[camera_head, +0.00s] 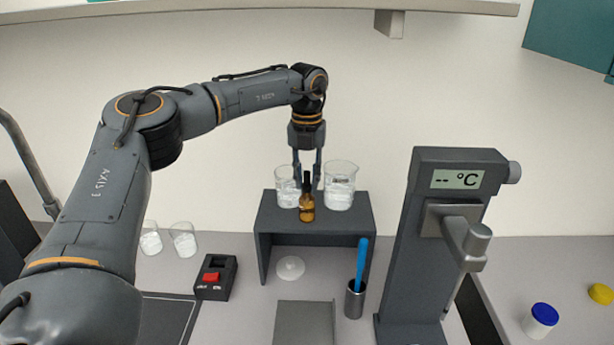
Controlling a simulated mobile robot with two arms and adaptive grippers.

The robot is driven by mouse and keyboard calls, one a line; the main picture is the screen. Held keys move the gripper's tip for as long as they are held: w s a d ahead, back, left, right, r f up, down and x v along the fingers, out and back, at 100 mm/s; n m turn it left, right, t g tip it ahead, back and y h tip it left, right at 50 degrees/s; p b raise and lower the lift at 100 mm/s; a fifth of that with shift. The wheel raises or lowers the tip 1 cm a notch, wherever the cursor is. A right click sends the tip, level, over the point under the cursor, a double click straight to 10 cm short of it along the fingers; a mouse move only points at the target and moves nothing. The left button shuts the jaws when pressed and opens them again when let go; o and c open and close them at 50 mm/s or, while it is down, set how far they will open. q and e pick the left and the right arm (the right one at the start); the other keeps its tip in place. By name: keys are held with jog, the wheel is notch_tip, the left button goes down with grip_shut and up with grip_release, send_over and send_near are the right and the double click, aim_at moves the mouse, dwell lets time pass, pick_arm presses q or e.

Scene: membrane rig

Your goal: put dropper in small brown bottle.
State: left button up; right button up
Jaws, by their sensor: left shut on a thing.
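The small brown bottle (306,214) stands upright on the dark grey raised stand (315,236), between two glass beakers. The dropper (307,182), with its black top, is upright directly above the bottle's neck and lines up with it. I cannot tell how deep its tip sits, as the brown glass hides it. My left gripper (307,176) points straight down over the bottle, its fingers shut on the dropper's top. My right gripper is not in view.
Beakers stand close on the left (287,190) and right (340,187) of the bottle. A temperature device (425,250) rises to the right. In front are a metal cup (354,302) with a blue stick and a red-switch box (215,278). A shelf (300,10) hangs above.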

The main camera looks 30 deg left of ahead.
pick_arm(q)
jog(key=o, duration=0.8)
jog(key=shift+o, duration=0.2)
notch_tip(320, 180, up, 7)
jog(key=shift+r, duration=0.2)
